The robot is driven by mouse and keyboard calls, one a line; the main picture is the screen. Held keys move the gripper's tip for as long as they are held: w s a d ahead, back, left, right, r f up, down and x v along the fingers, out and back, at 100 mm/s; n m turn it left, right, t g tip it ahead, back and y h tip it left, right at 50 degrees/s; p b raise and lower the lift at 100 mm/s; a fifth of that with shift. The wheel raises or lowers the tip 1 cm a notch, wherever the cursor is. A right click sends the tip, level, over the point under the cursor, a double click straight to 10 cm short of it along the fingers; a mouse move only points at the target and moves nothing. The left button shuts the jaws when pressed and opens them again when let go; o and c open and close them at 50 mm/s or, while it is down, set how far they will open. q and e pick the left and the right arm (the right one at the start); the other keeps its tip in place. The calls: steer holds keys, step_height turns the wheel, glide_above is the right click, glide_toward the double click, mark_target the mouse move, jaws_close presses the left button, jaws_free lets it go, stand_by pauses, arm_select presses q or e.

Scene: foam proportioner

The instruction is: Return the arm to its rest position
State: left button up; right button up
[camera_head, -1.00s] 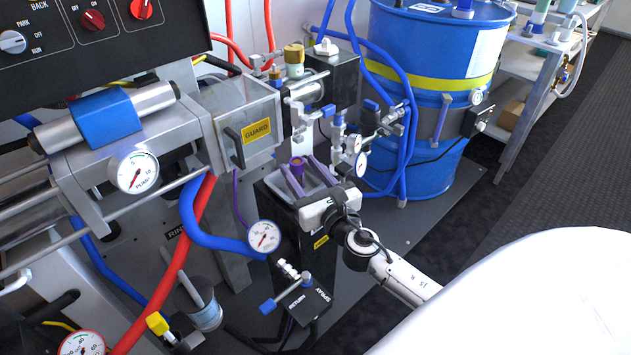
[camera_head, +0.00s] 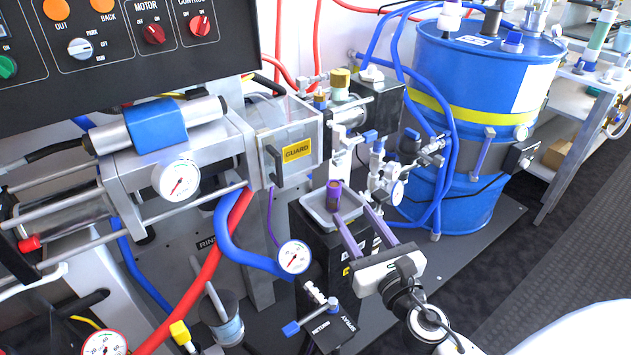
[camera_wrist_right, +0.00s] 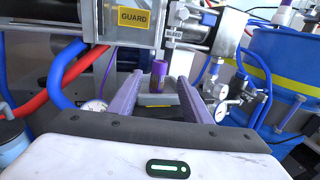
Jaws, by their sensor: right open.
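My right gripper (camera_head: 353,213) is open, with two purple fingers apart and nothing between them. A small cup with a purple rim (camera_head: 333,193) stands upright in a grey tray (camera_head: 312,212) on a black stand. The fingers point toward the cup, and their tips are a little short of it, on the near side. In the right wrist view the cup (camera_wrist_right: 158,70) shows beyond and between the fingertips. My left gripper is not in view.
A guard box (camera_head: 295,152) and valves with gauges (camera_head: 398,190) stand close behind the tray. A blue drum (camera_head: 465,150) is at the right. A round gauge (camera_head: 294,257) and a spray/return valve block (camera_head: 328,333) sit left of my right wrist. Dark floor lies open at the right.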

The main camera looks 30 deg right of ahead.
steer(key=s+a+f+m+g+y+p, duration=0.2)
steer(key=s+a+f+m+g, duration=0.2)
steer(key=s+a+f+m, duration=0.4)
steer(key=s+a+f+m+g+y+p, duration=0.3)
steer(key=s+a+f+m, duration=0.5)
steer(key=m, duration=1.4)
steer(key=shift+s+a+f+m+g+y, duration=0.15)
steer(key=shift+a+f+m+g+y, duration=0.15)
steer(key=shift+f+g, duration=0.4)
steer(key=shift+r, duration=0.1)
